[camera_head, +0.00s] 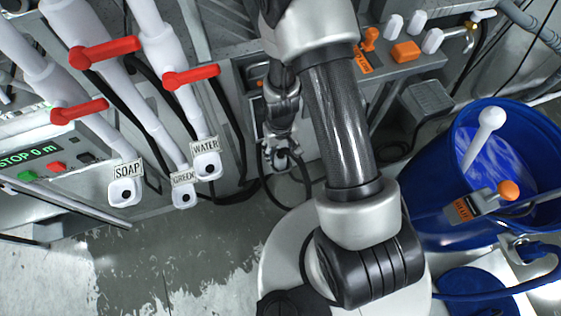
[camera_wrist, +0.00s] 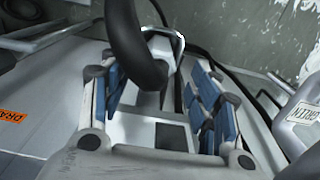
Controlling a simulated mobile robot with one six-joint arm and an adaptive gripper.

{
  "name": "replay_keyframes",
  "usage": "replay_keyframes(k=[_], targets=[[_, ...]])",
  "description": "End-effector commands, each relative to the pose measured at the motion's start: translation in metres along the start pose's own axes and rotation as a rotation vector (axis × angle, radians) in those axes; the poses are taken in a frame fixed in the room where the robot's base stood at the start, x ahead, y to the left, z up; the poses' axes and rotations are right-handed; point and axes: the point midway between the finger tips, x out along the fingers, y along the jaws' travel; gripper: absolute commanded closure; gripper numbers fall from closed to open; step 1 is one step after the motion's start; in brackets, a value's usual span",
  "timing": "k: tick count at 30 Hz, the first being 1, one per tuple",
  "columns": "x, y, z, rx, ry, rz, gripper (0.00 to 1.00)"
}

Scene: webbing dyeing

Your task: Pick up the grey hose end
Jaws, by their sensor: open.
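A thick dark grey hose (camera_wrist: 130,42) comes down from the top of the wrist view. Its lower, curved end lies in the gap between the fingers of my gripper (camera_wrist: 155,98), which is open, with blue pads on both sides. I see space between the hose and the pads; whether they touch anywhere is unclear. A pale metal bracket (camera_wrist: 177,45) stands just behind the hose. In the head view my gripper (camera_head: 278,156) hangs down in front of the grey cabinet, beside dark hose loops. The hose end is small and partly hidden there.
White spouts labelled SOAP (camera_head: 125,190), GREEN (camera_head: 184,197) and WATER (camera_head: 207,165) hang at the left, below red-handled valves (camera_head: 105,52). A blue barrel (camera_head: 425,190) with liquid stands at the right. The wet floor (camera_head: 190,250) below the spouts is clear.

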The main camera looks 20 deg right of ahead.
Motion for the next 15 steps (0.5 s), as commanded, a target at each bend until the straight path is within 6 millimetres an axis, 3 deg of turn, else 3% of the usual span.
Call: replay_keyframes(k=[8, 15], targets=[[0.018, 0.000, -0.001, 0.000, 0.001, 0.000, 0.44], [0.054, 0.001, -0.001, 0.000, -0.001, 0.000, 0.44]])
